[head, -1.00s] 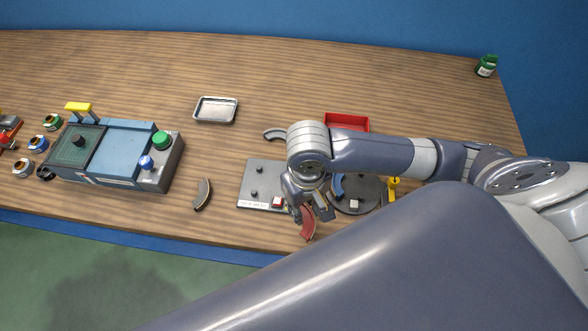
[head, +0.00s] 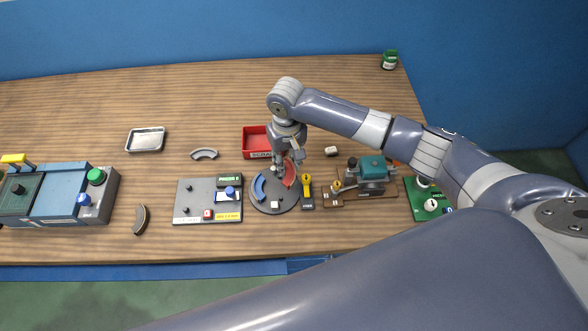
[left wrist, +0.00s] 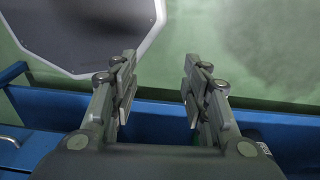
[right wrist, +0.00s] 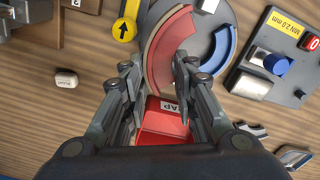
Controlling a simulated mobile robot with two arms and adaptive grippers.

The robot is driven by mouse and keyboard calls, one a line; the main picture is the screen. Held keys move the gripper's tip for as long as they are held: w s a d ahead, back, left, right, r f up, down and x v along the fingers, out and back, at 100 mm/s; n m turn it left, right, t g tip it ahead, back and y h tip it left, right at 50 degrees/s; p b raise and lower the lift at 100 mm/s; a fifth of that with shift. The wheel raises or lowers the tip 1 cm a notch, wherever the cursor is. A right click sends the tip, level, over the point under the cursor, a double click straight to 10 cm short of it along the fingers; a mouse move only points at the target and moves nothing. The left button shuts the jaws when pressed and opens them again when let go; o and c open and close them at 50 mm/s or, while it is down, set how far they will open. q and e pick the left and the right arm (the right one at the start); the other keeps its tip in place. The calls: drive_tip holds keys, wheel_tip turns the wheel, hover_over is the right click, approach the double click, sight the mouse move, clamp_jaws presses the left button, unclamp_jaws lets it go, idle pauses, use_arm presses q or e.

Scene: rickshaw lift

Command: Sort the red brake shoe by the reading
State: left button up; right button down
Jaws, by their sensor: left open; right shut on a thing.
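The curved red brake shoe (head: 290,173) is at the right half of a dark round plate (head: 289,206). My right gripper (head: 281,172) is shut on it; in the right wrist view the shoe (right wrist: 164,52) shows between the fingers. I cannot tell whether it touches the plate. A blue shoe (head: 259,187) lies on the plate's left half. The grey gauge (head: 190,203) stands left of the plate, with a yellow label (right wrist: 288,25) reading "MIN 2.0 mm"; its small display (head: 229,182) is unreadable here. My left gripper (left wrist: 160,78) is open and empty beside the bench edge.
A red scrap bin (head: 256,132) stands behind the plate. A yellow arrow tag (head: 307,190) and a teal machine (head: 372,168) are to its right. Grey shoes lie behind the gauge (head: 204,154) and left of it (head: 140,219).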

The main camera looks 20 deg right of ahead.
drive_tip(key=shift+f+b, duration=0.3)
drive_tip(key=shift+b, duration=0.05)
drive_tip(key=shift+w+a+f+b, duration=0.1)
drive_tip(key=shift+a+f+b, duration=0.05)
drive_tip(key=shift+f+b, duration=0.45)
wheel_tip(320, 180, down, 2)
drive_tip(key=b, duration=0.3)
drive_tip(key=shift+f, duration=0.2)
drive_tip(key=shift+f+b, duration=0.25)
drive_tip(key=shift+b, duration=0.15)
drive_tip(key=shift+f, duration=0.85)
use_arm(q)
wheel_tip(320, 180, down, 6)
drive_tip(key=shift+a, duration=0.4)
drive_tip(key=shift+a, duration=0.25)
use_arm(e)
drive_tip(key=shift+s+f, duration=0.15)
drive_tip(key=shift+s, duration=0.05)
